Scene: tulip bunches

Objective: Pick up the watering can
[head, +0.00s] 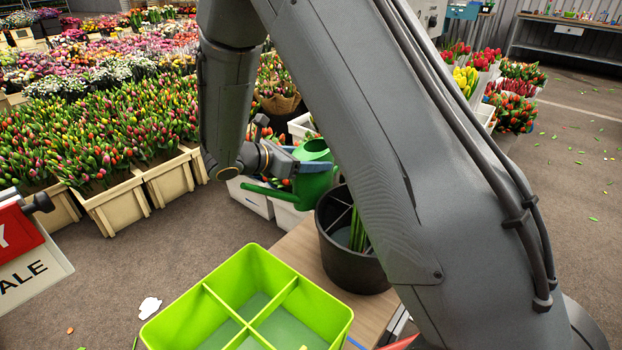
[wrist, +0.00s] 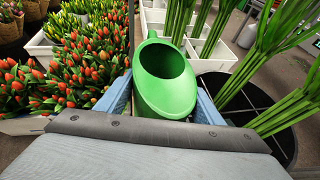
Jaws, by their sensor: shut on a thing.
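The green watering can (head: 316,187) is beyond the light green divided box in the head view, partly hidden behind my arm. Its spout points to the left. In the wrist view the can (wrist: 166,92) fills the middle, its round open mouth facing the camera. My gripper (head: 290,168) reaches the can from the left in the head view. In the wrist view its blue fingers (wrist: 163,100) stand on either side of the can and are shut on it. Whether the can touches anything beneath it is hidden.
A light green four-part box (head: 262,262) and a black divided bucket (head: 345,268) with stems stand on a wooden table (head: 300,245). Crates of tulips (head: 115,205) fill the left. Open floor (head: 570,190) lies at right.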

